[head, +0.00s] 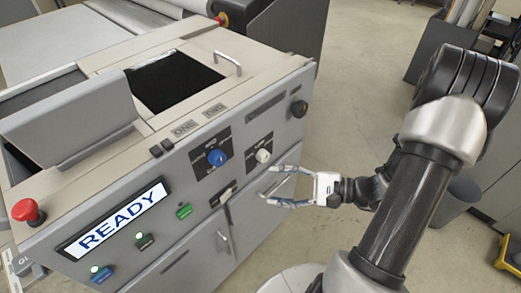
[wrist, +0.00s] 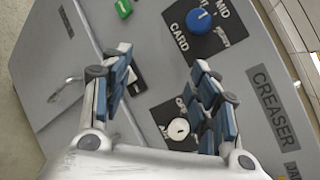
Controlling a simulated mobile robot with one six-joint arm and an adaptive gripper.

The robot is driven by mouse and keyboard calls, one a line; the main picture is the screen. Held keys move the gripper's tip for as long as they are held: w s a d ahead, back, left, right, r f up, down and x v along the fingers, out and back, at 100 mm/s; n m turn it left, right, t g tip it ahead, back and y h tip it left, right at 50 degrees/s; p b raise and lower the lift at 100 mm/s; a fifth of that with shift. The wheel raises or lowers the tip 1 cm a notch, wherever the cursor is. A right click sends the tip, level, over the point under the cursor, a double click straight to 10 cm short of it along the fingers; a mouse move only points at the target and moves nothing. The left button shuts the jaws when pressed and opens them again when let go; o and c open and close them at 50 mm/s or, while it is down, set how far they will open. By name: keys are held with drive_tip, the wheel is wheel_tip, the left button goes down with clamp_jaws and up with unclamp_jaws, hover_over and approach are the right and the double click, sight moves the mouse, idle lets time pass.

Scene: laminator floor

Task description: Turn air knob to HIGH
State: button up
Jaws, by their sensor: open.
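A white knob (head: 263,155) sits on a black label plate on the machine's front panel. In the wrist view the white knob (wrist: 178,129) shows between my fingers, closer to the right one. Its plate lettering is partly hidden and too small to read surely, so I cannot tell its setting or confirm that it is the air knob. My gripper (head: 281,183) is open and empty in front of the panel, a little below and right of the white knob. Its two padded fingers (wrist: 161,72) are spread apart in the wrist view.
A blue knob (head: 217,157) with CARD and MID marks (wrist: 200,20) is left of the white knob. A READY display (head: 113,219), green button (head: 184,211), red stop button (head: 26,211) and door handle (head: 223,241) are also on the front.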

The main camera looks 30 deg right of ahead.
drive_tip(key=d+f+m+t+h, duration=0.6)
drive_tip(key=d+f+m+t, duration=0.15)
drive_tip(key=d, duration=0.25)
drive_tip(key=b, duration=0.4)
approach(266, 158)
drive_tip(key=shift+m+g, duration=0.25)
drive_tip(key=shift+m, duration=0.1)
drive_tip(key=x, duration=0.9)
drive_tip(key=shift+w+r, duration=0.15)
drive_tip(key=shift+w, duration=0.05)
drive_tip(key=c, duration=1.1)
drive_tip(key=shift+o, duration=0.2)
